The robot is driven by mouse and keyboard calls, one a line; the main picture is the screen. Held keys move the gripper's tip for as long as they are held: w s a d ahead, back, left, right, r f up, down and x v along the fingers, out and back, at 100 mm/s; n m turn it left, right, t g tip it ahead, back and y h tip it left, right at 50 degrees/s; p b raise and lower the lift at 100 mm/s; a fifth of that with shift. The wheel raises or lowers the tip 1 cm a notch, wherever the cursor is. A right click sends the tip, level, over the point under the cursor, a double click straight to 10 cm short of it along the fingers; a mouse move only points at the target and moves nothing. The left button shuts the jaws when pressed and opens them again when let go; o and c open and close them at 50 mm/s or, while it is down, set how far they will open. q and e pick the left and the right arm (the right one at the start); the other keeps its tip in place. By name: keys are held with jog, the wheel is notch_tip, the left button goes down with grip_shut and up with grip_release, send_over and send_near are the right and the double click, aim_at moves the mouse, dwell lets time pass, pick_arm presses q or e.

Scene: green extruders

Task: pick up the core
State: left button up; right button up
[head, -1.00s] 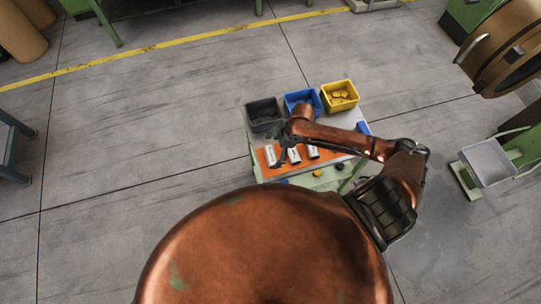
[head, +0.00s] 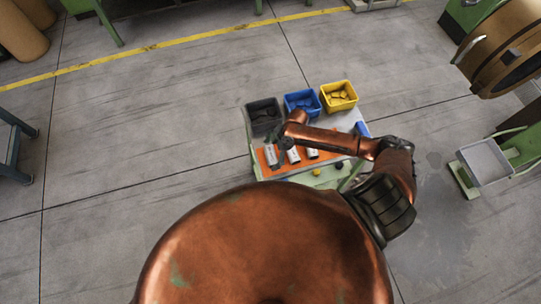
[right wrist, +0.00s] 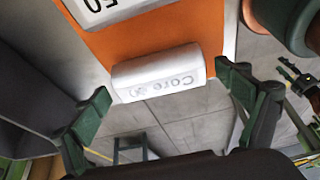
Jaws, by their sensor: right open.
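The core (right wrist: 160,73) is a pale grey cylinder with "Core" lettering, lying at the end of the orange mat in the right wrist view. In the head view it appears to be the leftmost white cylinder (head: 270,155) on the mat. My right gripper (right wrist: 163,82) is open, with one green finger on each side of the core and apparent gaps between. I cannot tell how far above it the fingers are. In the head view the right gripper (head: 284,141) hangs over the mat, partly hidden by the wrist. What looks like my left gripper (right wrist: 300,80) shows at the right edge, cut off.
Another labelled white cylinder (right wrist: 98,8) lies on the orange mat (right wrist: 150,32) close to the core. A black bin (head: 263,114), a blue bin (head: 302,103) and a yellow bin (head: 339,96) stand along the table's back. Open floor lies left of the table.

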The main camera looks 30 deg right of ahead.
aim_at(269, 155)
jog(key=shift+c, duration=0.2)
jog(key=shift+r, duration=0.1)
jog(key=c, duration=1.6)
jog(key=shift+o, duration=0.2)
jog(key=shift+w, duration=0.1)
jog(key=shift+r, duration=0.5)
jog(key=shift+s+d+r, duration=0.1)
jog(key=shift+s+r, duration=0.1)
jog(key=shift+r, duration=1.05)
jog(key=s+d+r+b, duration=0.2)
jog(key=s+d+r, duration=0.3)
jog(key=s+r, duration=0.4)
jog(key=s, duration=0.3)
jog(key=shift+s+d+r, duration=0.15)
jog(key=shift+d+r, duration=0.05)
jog(key=shift+d, duration=0.2)
